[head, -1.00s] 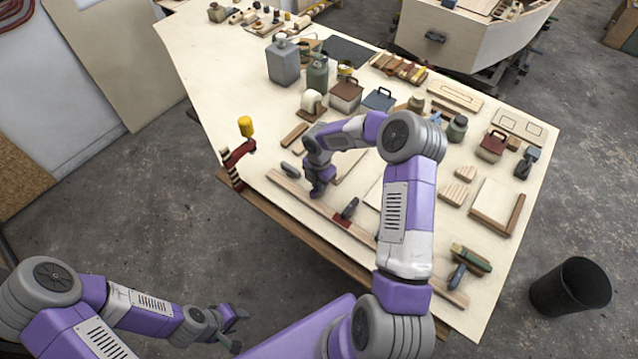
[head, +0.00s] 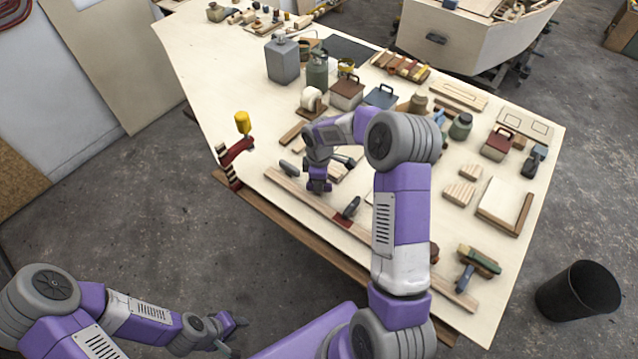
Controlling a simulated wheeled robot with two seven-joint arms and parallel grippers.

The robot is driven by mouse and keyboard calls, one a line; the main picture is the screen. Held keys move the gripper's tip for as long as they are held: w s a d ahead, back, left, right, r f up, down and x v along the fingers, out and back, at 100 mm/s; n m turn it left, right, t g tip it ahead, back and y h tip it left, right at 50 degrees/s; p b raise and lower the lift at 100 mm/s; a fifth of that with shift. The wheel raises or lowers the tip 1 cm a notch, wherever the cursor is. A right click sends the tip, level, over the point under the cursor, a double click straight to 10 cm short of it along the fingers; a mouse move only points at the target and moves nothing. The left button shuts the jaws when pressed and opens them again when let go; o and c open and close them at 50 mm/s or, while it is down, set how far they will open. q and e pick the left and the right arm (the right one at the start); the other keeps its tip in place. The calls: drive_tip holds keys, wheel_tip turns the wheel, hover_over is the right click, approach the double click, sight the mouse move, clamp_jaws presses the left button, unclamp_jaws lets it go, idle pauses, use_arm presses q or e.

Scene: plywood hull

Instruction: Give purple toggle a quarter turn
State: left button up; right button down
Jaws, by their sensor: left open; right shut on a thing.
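My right gripper (head: 318,186) points down at the near side of the plywood bench, just behind the long wooden strip. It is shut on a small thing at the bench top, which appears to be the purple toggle. The purple gripper and wrist cover most of that spot, so the toggle's shape and angle cannot be made out. My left gripper (head: 238,328) is open and empty, low over the floor in front of the bench, well away from the right one.
A long wooden strip (head: 400,248) runs along the bench's near edge with a red and dark tool (head: 350,207) on it. A red clamp with a yellow handle (head: 242,123) stands at the left edge. A white roll on a holder (head: 311,99) stands behind my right gripper. A black bin (head: 578,292) stands on the floor.

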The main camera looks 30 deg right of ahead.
drive_tip(key=m+b, duration=0.1)
drive_tip(key=m, duration=0.4)
drive_tip(key=shift+m+b, duration=0.35)
drive_tip(key=shift+m, duration=0.05)
idle(0.4)
drive_tip(key=c, duration=1)
unclamp_jaws()
drive_tip(key=shift+c, duration=0.2)
drive_tip(key=shift+r, duration=0.15)
wheel_tip(320, 180, up, 7)
drive_tip(key=shift+r, duration=0.2)
